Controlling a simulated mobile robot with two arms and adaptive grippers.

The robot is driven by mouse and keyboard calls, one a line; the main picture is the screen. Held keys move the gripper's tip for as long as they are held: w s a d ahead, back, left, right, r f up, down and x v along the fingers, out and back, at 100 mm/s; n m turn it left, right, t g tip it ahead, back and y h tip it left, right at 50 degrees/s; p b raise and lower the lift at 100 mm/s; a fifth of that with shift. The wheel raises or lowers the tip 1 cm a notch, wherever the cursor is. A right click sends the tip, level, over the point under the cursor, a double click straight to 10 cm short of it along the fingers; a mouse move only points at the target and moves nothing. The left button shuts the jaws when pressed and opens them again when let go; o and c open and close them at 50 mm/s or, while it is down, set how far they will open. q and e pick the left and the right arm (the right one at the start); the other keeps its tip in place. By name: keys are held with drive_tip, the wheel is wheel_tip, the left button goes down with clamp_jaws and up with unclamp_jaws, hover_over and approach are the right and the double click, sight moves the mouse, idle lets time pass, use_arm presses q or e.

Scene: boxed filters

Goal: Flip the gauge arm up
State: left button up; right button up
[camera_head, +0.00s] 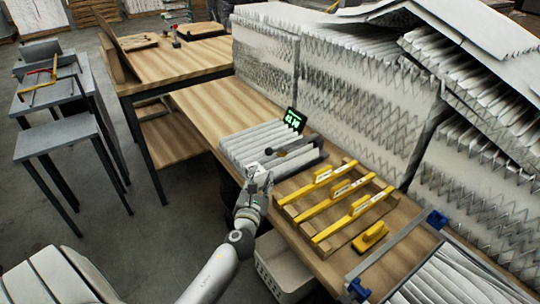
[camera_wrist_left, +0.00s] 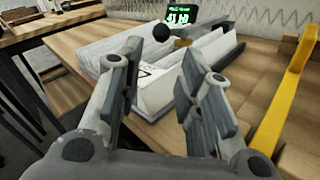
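A pleated white filter (camera_head: 255,143) lies in a grey holder on the wooden bench, with a green-lit display (camera_head: 294,119) at its far end. The gauge arm with its black ball knob (camera_head: 268,152) lies low over the filter. In the left wrist view the knob (camera_wrist_left: 161,33) shows beyond and between my fingers, apart from them. My left gripper (camera_head: 262,178) is at the near edge of the filter holder, open and empty; its spread fingers also show in the left wrist view (camera_wrist_left: 160,82). My right gripper is in neither view.
A wooden rack with several yellow bars (camera_head: 328,192) stands just right of the holder, with a yellow tool (camera_head: 371,236) beside it. Tall stacks of pleated filters (camera_head: 350,95) line the back. The bench (camera_head: 205,102) is clear left of the holder.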

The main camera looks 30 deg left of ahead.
sight(269, 153)
use_arm(q)
drive_tip(key=shift+w+r+m, duration=0.2)
drive_tip(key=shift+w+m, duration=0.15)
drive_tip(key=shift+m, duration=0.15)
drive_tip(key=shift+w+a, duration=0.1)
drive_tip(key=shift+w, duration=0.2)
drive_tip(key=x, duration=1)
drive_tip(key=shift+b, duration=0.3)
clamp_jaws()
